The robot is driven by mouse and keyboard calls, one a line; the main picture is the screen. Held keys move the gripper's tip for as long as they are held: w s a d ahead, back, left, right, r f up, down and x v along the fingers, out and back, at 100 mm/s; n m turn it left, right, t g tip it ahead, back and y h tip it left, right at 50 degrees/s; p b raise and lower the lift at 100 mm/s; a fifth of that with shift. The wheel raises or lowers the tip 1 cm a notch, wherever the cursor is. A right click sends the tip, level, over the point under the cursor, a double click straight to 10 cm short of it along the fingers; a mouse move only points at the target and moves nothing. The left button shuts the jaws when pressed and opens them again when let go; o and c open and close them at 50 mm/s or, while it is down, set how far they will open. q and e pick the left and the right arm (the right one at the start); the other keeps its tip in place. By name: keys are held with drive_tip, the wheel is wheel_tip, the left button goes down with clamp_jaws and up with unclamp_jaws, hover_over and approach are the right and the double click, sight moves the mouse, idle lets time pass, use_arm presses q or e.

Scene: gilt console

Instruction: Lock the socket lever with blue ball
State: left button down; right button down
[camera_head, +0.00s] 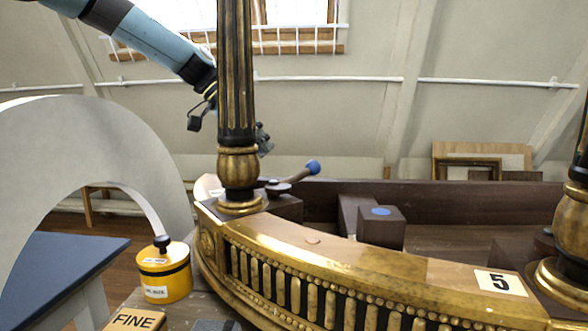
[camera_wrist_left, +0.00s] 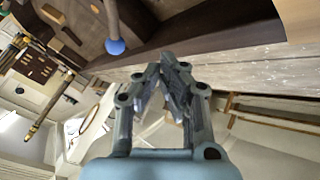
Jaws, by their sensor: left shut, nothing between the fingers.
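The socket lever (camera_head: 297,178) has a blue ball (camera_head: 313,167) on its end. It tilts up to the right from a dark pivot on a dark block behind the gilt column. In the left wrist view the blue ball (camera_wrist_left: 115,46) shows at the upper left of the fingers. My left gripper (camera_head: 264,139) is partly hidden by the column, with its fingers to the upper left of the ball. In the left wrist view the gripper (camera_wrist_left: 172,72) is shut, empty and apart from the ball. My right gripper is out of view.
The gilt column (camera_head: 236,100) stands in front of my left arm. A brown block with a blue dot (camera_head: 382,230) sits right of the lever. The curved gilt console edge (camera_head: 330,259) runs across the front. A yellow canister (camera_head: 164,272) stands at lower left.

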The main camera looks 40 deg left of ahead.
sight(294, 177)
use_arm(q)
drive_tip(key=w+d+f+b, duration=0.1)
drive_tip(key=w+d+f, duration=0.2)
drive_tip(key=d, duration=0.3)
drive_tip(key=shift+d+f, duration=0.3)
drive_tip(key=shift+f, duration=0.05)
